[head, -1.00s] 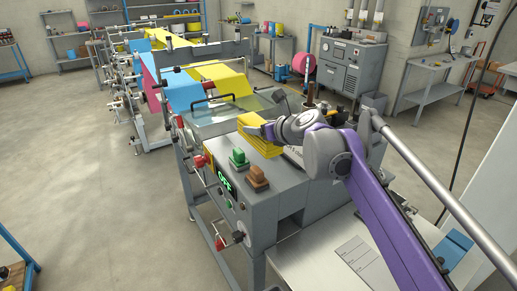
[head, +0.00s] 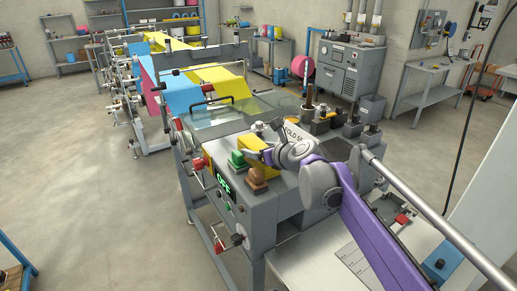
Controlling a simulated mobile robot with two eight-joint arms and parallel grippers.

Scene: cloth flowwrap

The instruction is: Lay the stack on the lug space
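A yellow stack of folded cloth (head: 259,158) is at the tip of my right gripper (head: 268,154), over the top of the grey machine (head: 285,185). The gripper appears shut on it. The gripper and wrist cover part of the stack, and I cannot tell whether its underside touches the machine top. The stack is just behind the green button (head: 236,159) and the brown button (head: 257,177). I cannot make out which spot is the lug space. My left gripper is not in view.
A lettered plate (head: 296,133), a silver knob (head: 258,127) and dark posts (head: 320,122) stand behind my wrist. Yellow, blue and magenta webs (head: 185,95) run back at the left. A pale bench with a lined card (head: 352,258) is in front right.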

